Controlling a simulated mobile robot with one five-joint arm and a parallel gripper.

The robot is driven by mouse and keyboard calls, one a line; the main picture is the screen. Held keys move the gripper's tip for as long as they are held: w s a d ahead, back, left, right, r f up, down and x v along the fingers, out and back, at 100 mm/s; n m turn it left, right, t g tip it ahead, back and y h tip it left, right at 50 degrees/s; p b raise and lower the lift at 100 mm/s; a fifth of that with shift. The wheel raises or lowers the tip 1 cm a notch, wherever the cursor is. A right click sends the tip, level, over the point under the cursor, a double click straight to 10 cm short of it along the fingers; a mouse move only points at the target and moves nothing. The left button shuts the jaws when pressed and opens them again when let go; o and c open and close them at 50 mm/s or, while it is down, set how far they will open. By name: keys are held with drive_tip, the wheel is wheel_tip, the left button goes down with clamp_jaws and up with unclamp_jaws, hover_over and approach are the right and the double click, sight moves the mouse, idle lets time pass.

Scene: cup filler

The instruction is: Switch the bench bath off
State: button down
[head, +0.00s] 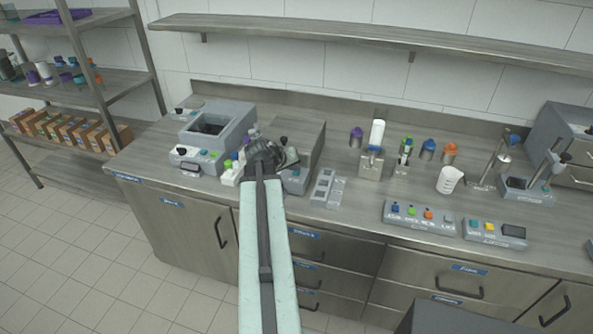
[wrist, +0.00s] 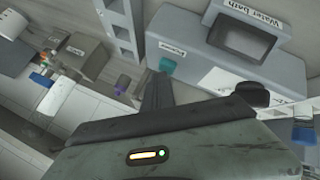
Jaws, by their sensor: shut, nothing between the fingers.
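The bench bath (head: 222,122) is a grey box with a dark well, at the bench's left end. Its sloped front panel (head: 197,158) carries a pale label, a teal button (head: 204,152) and a dark knob. In the wrist view the bath (wrist: 287,78) bears the words "Water bath", with a teal button (wrist: 167,65) and black knob (wrist: 252,93). Whether it is on or off cannot be told. My gripper (head: 258,150) is shut and empty, just right of the bath in the head view. Its dark fingers (wrist: 156,88) point towards the teal button side, apart from it.
A small white rack (head: 232,176) with coloured caps stands between bath and gripper. A grey appliance (head: 308,145) stands behind my gripper, partly hidden. A slotted grey rack (head: 327,188) lies to the right. A shelf (head: 350,34) runs above the bench.

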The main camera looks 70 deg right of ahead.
sight(295, 173)
drive_tip(key=shift+r+p, duration=0.5)
drive_tip(key=shift+r, duration=0.1)
wheel_tip(295, 173, up, 6)
drive_tip(key=p, duration=0.6)
